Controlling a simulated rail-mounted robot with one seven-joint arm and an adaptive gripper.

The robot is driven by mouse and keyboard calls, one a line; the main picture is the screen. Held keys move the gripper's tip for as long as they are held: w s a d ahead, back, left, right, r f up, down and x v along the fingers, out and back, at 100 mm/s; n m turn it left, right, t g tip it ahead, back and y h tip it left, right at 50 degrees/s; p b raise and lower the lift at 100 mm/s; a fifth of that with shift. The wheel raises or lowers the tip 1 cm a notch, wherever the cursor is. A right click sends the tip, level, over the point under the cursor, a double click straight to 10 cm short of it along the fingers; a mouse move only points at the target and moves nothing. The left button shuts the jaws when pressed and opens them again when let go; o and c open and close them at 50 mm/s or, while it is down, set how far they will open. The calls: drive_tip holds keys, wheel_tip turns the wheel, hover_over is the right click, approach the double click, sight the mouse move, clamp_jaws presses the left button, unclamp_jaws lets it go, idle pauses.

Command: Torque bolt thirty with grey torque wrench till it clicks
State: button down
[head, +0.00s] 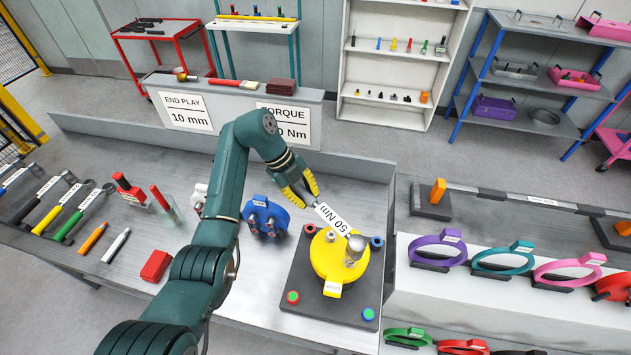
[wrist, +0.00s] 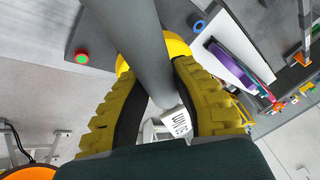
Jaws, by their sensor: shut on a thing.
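My gripper (head: 303,193) is shut on the grey torque wrench, with yellow fingers on both sides of its grey shaft (wrist: 148,45) in the wrist view. The wrench carries a white label (head: 334,218) that reads 50 Nm. Its round silver head (head: 356,245) is over the right part of the yellow round part (head: 328,262). The head covers whatever bolt is under it, so I cannot tell which bolt it is or whether it is seated. The yellow part sits on a dark square plate (head: 308,297) with red, blue and green caps at its corners.
A blue round part (head: 265,214) with bolts stands left of the plate. A sign (head: 283,122) reads TORQUE, its number partly hidden by my arm; another sign (head: 186,110) reads END PLAY 10 mm. Several wrenches (head: 50,210) and a red block (head: 156,265) lie on the bench's left.

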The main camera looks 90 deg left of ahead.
drive_tip(key=s+d+f+n+y+p, duration=0.3)
drive_tip(key=s+d+n+p, duration=0.3)
drive_tip(key=d+n, duration=0.1)
drive_tip(key=shift+d+f, duration=0.2)
drive_tip(key=shift+d, duration=0.55)
drive_tip(key=shift+s, duration=0.15)
drive_tip(key=shift+d, duration=0.15)
drive_tip(key=shift+s, duration=0.1)
drive_tip(key=shift+f, duration=0.2)
idle(0.4)
